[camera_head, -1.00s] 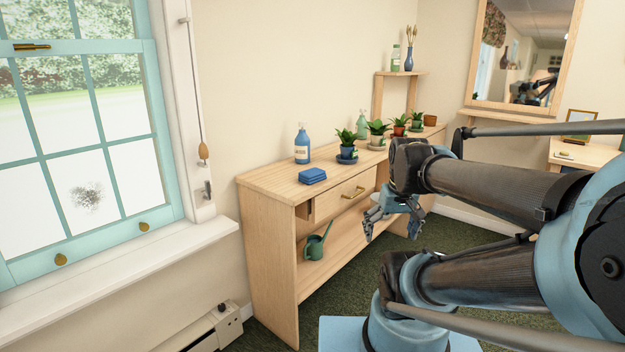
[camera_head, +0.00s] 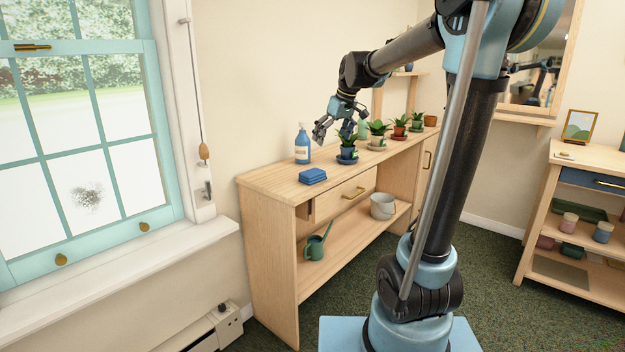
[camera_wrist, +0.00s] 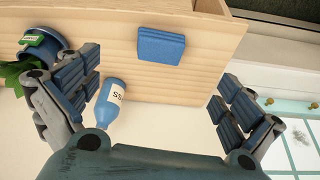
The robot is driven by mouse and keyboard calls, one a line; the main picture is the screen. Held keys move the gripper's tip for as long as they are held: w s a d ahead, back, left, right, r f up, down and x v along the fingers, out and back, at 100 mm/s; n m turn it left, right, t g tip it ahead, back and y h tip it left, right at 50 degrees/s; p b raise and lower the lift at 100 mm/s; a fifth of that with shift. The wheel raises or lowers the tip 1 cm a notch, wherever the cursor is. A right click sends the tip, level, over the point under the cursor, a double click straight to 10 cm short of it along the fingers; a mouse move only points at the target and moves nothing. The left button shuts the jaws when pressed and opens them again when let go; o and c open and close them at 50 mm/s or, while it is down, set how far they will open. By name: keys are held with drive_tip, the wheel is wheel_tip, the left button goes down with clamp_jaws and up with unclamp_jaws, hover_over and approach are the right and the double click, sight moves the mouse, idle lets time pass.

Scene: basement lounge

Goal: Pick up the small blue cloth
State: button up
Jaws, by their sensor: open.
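The small blue cloth (camera_head: 312,176) lies folded on the wooden bench top, near its front left corner. In the wrist view the cloth (camera_wrist: 161,46) shows between and beyond the two fingers. My gripper (camera_head: 338,133) is open and empty. It is raised above the bench, behind and to the right of the cloth, near the blue spray bottle and the nearest potted plant. In the wrist view my gripper (camera_wrist: 158,98) has its fingers spread wide at left and right, apart from the cloth.
A blue bottle (camera_head: 302,147) stands just behind the cloth; in the wrist view it (camera_wrist: 110,100) is by the left finger. A plant in a blue pot (camera_head: 347,152) stands right of the cloth. More plants line the bench (camera_head: 262,180). The window is at left.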

drive_tip(key=w+a, duration=0.2)
hover_over(313, 171)
drive_tip(key=s+d, duration=0.1)
drive_tip(key=d, duration=0.1)
drive_tip(key=shift+n, duration=0.3)
drive_tip(key=f, duration=1)
drive_tip(key=shift+s+a+f, duration=0.1)
drive_tip(key=shift+a, duration=0.15)
drive_tip(key=shift+s+x, duration=0.15)
drive_tip(key=shift+x, duration=1.25)
drive_tip(key=shift+s+x, duration=0.15)
drive_tip(key=shift+x, duration=1.3)
drive_tip(key=c, duration=1)
